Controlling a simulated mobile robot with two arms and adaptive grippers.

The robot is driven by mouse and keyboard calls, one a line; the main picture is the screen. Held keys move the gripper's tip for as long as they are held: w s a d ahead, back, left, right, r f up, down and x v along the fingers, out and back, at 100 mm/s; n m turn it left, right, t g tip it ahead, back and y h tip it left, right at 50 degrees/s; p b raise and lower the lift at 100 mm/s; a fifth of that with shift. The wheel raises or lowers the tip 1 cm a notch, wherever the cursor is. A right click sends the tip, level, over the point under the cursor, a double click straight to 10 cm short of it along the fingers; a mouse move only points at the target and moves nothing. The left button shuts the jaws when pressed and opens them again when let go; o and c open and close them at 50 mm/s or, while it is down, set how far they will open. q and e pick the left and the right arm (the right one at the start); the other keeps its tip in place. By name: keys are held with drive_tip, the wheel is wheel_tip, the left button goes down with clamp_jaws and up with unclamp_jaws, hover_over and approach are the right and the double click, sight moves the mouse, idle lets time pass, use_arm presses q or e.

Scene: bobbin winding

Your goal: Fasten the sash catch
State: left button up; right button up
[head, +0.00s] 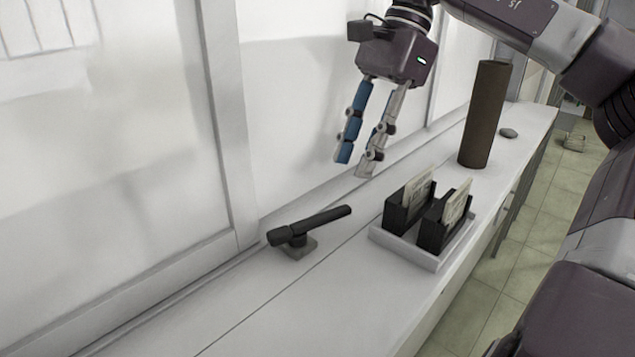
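The sash catch (309,226) is a dark lever on a small grey base plate, on the white sill near the foot of the window frame. Its handle points up and to the right. My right gripper (355,167) hangs above the sill, up and to the right of the catch and apart from it. Its two fingers, one with blue segments and one grey, are spread with a gap between them, and nothing shows between them. My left gripper is not in the picture.
A white tray (386,238) with two black holders carrying cards stands right of the catch. A tall dark cylinder (483,114) stands farther back, with a small grey stone-like object (508,133) beside it. The sill's front left is clear. Tiled floor lies right.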

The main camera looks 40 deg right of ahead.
sight(337, 210)
drive_tip(key=x, duration=0.3)
drive_tip(key=shift+s+a+f+p, duration=0.25)
drive_tip(key=shift+s+p, duration=0.1)
drive_tip(key=shift+s, duration=0.05)
drive_tip(key=shift+x, duration=1.15)
drive_tip(key=shift+w+a+f+p, duration=0.2)
drive_tip(key=shift+w+f+p, duration=0.1)
drive_tip(key=shift+f, duration=0.5)
drive_tip(key=c, duration=0.4)
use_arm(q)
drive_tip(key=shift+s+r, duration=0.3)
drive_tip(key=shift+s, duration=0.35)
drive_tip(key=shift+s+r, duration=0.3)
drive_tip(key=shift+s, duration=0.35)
use_arm(e)
clamp_jaws()
